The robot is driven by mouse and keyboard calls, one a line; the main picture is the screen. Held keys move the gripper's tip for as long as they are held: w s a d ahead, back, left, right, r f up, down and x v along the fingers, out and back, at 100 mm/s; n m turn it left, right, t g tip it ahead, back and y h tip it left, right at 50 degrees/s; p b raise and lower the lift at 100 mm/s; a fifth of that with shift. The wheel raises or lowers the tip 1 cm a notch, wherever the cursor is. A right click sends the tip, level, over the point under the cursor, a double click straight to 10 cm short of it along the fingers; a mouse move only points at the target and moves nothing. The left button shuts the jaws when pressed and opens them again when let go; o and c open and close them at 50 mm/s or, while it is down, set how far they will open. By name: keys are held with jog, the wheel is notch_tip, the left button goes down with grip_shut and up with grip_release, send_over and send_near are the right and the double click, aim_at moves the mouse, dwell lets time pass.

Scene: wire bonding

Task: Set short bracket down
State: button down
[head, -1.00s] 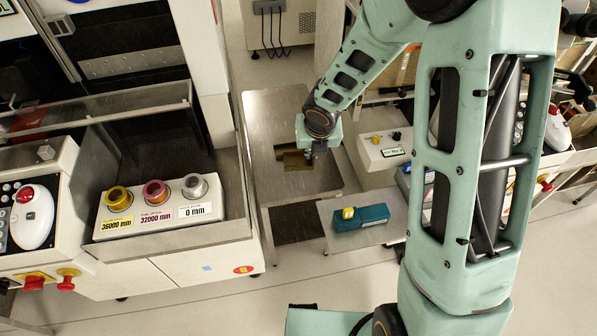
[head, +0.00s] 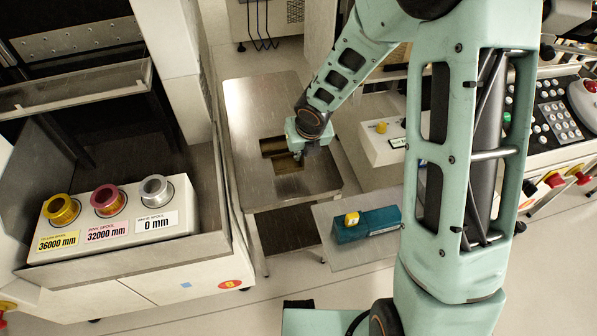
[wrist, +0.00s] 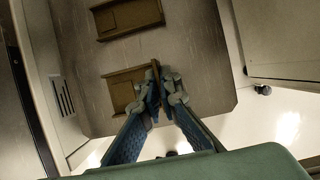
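Two brown brackets lie on the grey metal table (head: 250,105). The farther bracket (wrist: 128,17) is at the top of the wrist view. The nearer bracket (wrist: 122,92), which looks like the short one, is below it, and it also shows in the head view (head: 287,164). My gripper (wrist: 159,78) is at the right end of this nearer bracket. Its blue fingers are close together, with a thin brown upright part between them that looks like the bracket's end. The bracket seems to rest flat on the table. In the head view my gripper (head: 301,153) is small and partly hides the bracket.
A white holder with yellow (head: 60,210), pink (head: 108,200) and white (head: 156,190) spools stands at left. A teal box (head: 368,224) with a yellow top piece sits on a low shelf. A white control box (head: 385,142) is right of the table. The table's left side is bare.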

aim_at(301, 163)
jog(key=shift+f+b, duration=1.35)
jog(key=shift+f, duration=1.2)
jog(key=shift+f, duration=0.15)
jog(key=c, duration=2.2)
grip_release()
jog(key=shift+o, duration=0.2)
jog(key=p+v, duration=0.7)
jog(key=v, duration=0.5)
jog(key=shift+d, duration=0.1)
